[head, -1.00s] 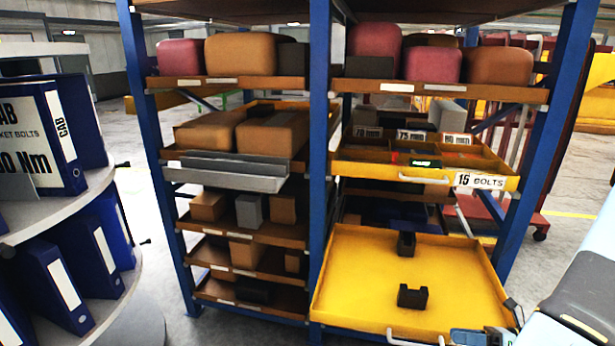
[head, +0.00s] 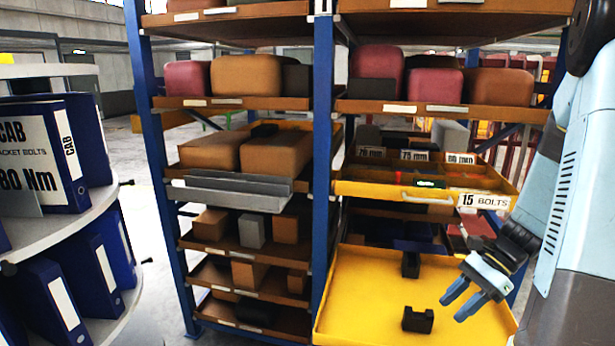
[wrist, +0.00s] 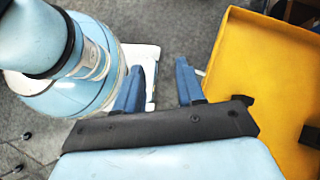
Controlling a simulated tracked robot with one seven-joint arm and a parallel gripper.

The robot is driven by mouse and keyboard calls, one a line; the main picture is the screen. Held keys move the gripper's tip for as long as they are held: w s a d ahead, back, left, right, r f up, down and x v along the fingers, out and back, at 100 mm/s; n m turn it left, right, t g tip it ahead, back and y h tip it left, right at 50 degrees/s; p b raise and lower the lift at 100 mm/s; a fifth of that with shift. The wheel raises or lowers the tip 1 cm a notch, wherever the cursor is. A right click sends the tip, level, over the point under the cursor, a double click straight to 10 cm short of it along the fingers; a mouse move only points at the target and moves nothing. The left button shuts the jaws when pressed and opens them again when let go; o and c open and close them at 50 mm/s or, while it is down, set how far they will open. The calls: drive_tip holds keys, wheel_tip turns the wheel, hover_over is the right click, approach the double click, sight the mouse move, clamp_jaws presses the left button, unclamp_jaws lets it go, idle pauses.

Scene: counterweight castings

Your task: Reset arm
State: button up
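My gripper (head: 464,303) hangs in the head view at the lower right, over the right side of the yellow tray. Its two blue fingers are apart with nothing between them. In the wrist view the fingers of my gripper (wrist: 160,88) are also spread and empty, with grey floor and part of my own body beyond them. My light blue arm comes down along the right edge of the head view. The large yellow tray (head: 365,300) is pulled out of the rack at the bottom; its edge also shows at the right of the wrist view (wrist: 245,60).
Two black brackets, one at the front (head: 418,319) and one at the back (head: 410,265), are in the large tray. Above it a yellow bolt drawer (head: 400,188) juts out. A blue rack post (head: 322,150) stands left of it. Blue binders (head: 45,300) fill a round shelf at left.

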drive_tip(key=s+a+r+n+t+h, duration=0.2)
drive_tip(key=a+r+n, duration=0.1)
drive_tip(key=r+n, duration=0.2)
drive_tip(key=s+a+r+n+t+h, duration=0.2)
drive_tip(key=r+n, duration=0.3)
drive_tip(key=r, duration=0.4)
drive_tip(key=s+a+r+n+t+h, duration=0.3)
drive_tip(key=s+r+n+h, duration=0.1)
drive_tip(key=r, duration=0.4)
drive_tip(key=shift+a+n+t, duration=0.3)
drive_tip(key=shift+a+n, duration=0.05)
drive_tip(key=shift+n, duration=0.25)
drive_tip(key=shift+d, duration=0.1)
idle(0.4)
